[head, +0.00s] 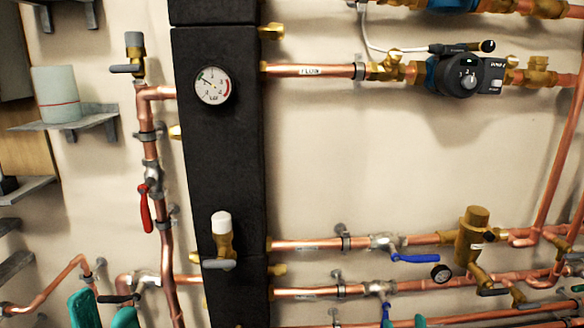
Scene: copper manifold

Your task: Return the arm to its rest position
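My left gripper (105,313) is at the bottom left edge. Its two teal fingers stand apart with wall showing between them, just below a valve with a black lever (118,298). I cannot tell whether they touch it. My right gripper (404,322) shows only as two teal fingertips at the bottom edge, right of the middle. They are apart, close to a small blue-handled valve (377,288). Nothing is seen held in either gripper. The arms themselves are out of view below.
Copper pipes run along the wall around a black manifold block (222,130) with a pressure gauge (212,86). A red lever (145,208), a blue lever (414,258) and a pump (468,76) stick out. A shelf (68,122) holds a roll (56,94). Bare wall lies at centre right.

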